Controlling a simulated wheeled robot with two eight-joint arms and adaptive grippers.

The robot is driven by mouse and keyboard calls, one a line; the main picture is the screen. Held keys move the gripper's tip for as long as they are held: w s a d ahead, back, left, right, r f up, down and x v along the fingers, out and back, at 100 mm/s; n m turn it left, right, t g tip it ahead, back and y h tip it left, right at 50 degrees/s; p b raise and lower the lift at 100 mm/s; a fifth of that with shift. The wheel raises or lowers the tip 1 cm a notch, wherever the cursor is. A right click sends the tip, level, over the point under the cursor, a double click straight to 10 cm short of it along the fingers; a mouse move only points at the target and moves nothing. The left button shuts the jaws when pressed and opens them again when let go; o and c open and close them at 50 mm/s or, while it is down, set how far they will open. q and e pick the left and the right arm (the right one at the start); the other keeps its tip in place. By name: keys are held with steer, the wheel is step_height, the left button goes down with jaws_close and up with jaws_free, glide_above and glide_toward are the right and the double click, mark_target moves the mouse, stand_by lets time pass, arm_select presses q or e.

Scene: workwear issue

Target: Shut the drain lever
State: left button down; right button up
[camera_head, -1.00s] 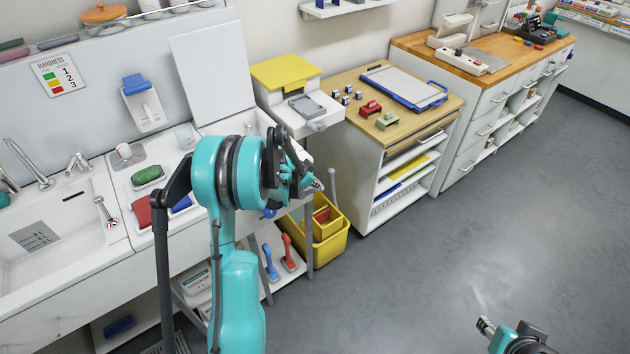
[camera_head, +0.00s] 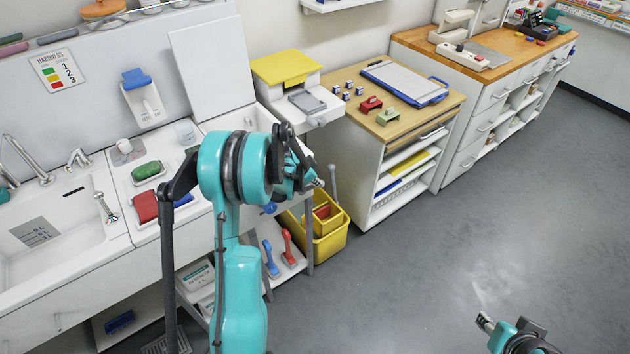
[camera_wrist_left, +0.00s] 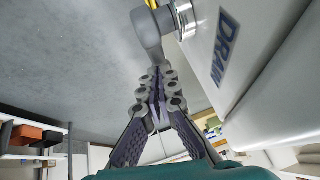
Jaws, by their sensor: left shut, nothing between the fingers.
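The drain lever (camera_wrist_left: 147,35) is a grey rounded handle in the left wrist view. It joins a metal fitting (camera_wrist_left: 185,18) on a white wall beside the word DRAIN. In the head view the lever (camera_head: 333,178) shows as a thin, nearly upright grey bar below the white sink unit. My left gripper (camera_head: 318,184) is just left of it there. In the left wrist view the fingertips (camera_wrist_left: 158,88) are together and empty, right at the lever's free end. I cannot tell if they touch it. My right gripper (camera_head: 485,321) is at the lower right, far from the lever, its jaws unclear.
A yellow bin (camera_head: 330,238) stands on the floor below the lever. A sink counter (camera_head: 85,255) is at the left. A wooden-topped cabinet (camera_head: 425,118) stands behind to the right. Open grey floor (camera_head: 480,220) lies to the right.

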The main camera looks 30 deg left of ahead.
arm_select(q)
steer(key=shift+f, duration=0.1)
steer(key=g, duration=0.1)
steer(key=f+g+y, duration=0.1)
steer(key=g, duration=0.1)
steer(key=shift+w+d+f, duration=0.15)
steer(key=shift+w+f, duration=0.05)
steer(key=shift+w, duration=0.15)
steer(key=f+g, duration=0.1)
steer(key=f+g+y, duration=0.1)
steer(key=g, duration=0.1)
steer(key=shift+m+y, duration=0.3)
steer(key=shift+s+a+f+b, duration=0.2)
steer(key=shift+s+f+b, duration=0.35)
steer(key=shift+f, duration=0.25)
steer(key=shift+s+a+f+b, duration=0.15)
steer(key=shift+s+f+b, duration=0.15)
steer(key=shift+f+b, duration=0.4)
steer(key=shift+s+f, duration=0.1)
stand_by(0.6)
